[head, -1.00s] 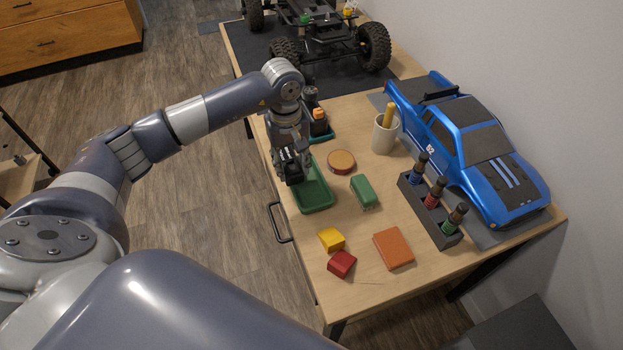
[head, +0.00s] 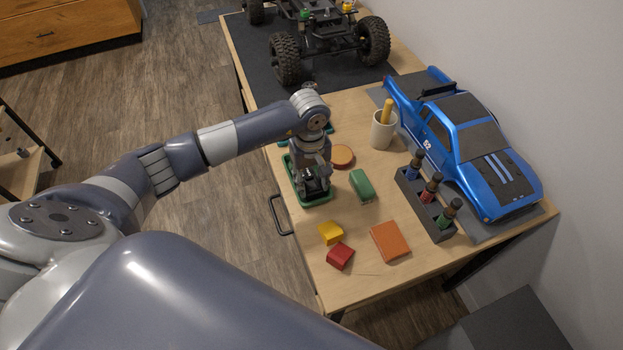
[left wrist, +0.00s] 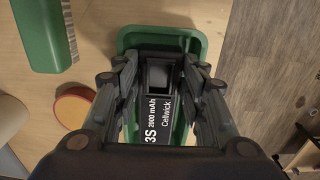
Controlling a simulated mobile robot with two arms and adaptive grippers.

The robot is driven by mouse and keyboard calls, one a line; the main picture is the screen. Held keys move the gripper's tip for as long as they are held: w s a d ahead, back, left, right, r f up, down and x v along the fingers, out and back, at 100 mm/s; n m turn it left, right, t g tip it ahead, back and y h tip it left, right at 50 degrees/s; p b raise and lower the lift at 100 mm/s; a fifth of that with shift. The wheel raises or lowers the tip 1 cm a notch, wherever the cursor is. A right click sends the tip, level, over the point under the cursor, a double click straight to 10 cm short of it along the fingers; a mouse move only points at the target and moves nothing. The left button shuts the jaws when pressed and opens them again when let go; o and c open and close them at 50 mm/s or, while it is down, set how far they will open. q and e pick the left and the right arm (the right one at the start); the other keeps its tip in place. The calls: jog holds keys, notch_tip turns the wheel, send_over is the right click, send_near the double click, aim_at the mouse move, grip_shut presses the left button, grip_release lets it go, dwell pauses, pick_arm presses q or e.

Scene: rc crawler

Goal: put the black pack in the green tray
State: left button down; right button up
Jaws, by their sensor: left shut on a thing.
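The black pack (left wrist: 158,118), with white lettering reading "3S 2000 mAh Cellwick", sits between the two fingers of my left gripper (left wrist: 160,85) in the left wrist view. The left gripper is shut on it. The green tray (left wrist: 160,33) lies right below the pack and fingers. In the head view my left gripper (head: 314,190) points down over the green tray (head: 291,182) and hides part of it. I cannot tell whether the pack touches the tray floor. My right gripper is in no view.
Close to the tray are a green block (head: 361,186) and a round orange-topped tin (head: 342,157). Yellow (head: 331,233), red (head: 340,256) and orange (head: 390,241) blocks lie nearer. A bottle rack (head: 424,205), cup (head: 383,132) and blue truck body (head: 465,145) stand at right.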

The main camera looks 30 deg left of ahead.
pick_arm(q)
jog(key=c, duration=1)
grip_release()
notch_tip(320, 180, up, 12)
jog(key=shift+a+r+b, duration=0.1)
jog(key=shift+a+b, duration=0.05)
jog(key=shift+b, duration=1.05)
